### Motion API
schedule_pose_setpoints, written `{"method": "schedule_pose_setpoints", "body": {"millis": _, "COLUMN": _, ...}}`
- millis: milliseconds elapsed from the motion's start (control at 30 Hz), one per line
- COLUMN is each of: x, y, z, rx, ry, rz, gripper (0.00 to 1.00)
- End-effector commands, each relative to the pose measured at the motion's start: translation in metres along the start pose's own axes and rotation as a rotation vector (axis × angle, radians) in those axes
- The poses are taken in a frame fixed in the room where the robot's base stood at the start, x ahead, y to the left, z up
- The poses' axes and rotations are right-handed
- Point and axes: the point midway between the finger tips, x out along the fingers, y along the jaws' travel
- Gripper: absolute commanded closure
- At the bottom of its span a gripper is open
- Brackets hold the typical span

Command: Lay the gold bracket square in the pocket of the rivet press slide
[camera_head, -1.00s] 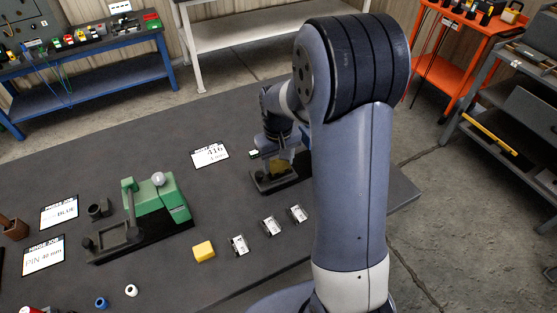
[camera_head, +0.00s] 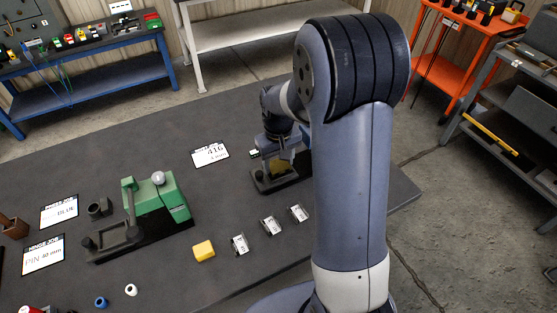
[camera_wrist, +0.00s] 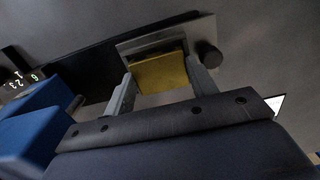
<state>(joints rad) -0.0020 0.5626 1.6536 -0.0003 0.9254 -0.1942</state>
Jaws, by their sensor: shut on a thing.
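The gold bracket (camera_wrist: 158,73) is between the two grey fingers of my gripper (camera_wrist: 163,84) in the wrist view, which are shut on it. It is over or at a light grey plate (camera_wrist: 165,40) on the dark slide (camera_wrist: 112,55), with a dark round knob (camera_wrist: 209,54) beside it. I cannot tell whether the bracket touches the pocket floor or is fully square. In the head view the gold bracket (camera_head: 283,161) shows low over the dark base of the press (camera_head: 268,185). My arm hides much of the press and the fingertips there.
A blue body (camera_wrist: 35,125) with a numbered dial beside it stands close at the left in the wrist view. On the grey table are a green press (camera_head: 158,203), a yellow block (camera_head: 203,250), several small labelled pieces (camera_head: 270,226) and a white card (camera_head: 210,154).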

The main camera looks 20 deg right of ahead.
Motion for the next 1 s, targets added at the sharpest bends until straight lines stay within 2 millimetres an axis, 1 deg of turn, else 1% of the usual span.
{"method": "schedule_pose_setpoints", "body": {"millis": 200, "x": 0.007, "y": 0.0, "z": 0.0, "rx": 0.0, "ry": 0.0, "rz": 0.0, "gripper": 0.75}}
{"method": "schedule_pose_setpoints", "body": {"millis": 600, "x": -0.004, "y": 0.0, "z": 0.0, "rx": 0.0, "ry": 0.001, "rz": 0.0, "gripper": 0.75}}
{"method": "schedule_pose_setpoints", "body": {"millis": 833, "x": -0.004, "y": 0.0, "z": 0.0, "rx": 0.0, "ry": 0.001, "rz": 0.0, "gripper": 0.75}}
{"method": "schedule_pose_setpoints", "body": {"millis": 867, "x": -0.004, "y": 0.0, "z": 0.0, "rx": 0.0, "ry": 0.001, "rz": 0.0, "gripper": 0.44}}
{"method": "schedule_pose_setpoints", "body": {"millis": 1000, "x": -0.004, "y": 0.0, "z": 0.0, "rx": 0.0, "ry": 0.001, "rz": 0.0, "gripper": 0.33}}
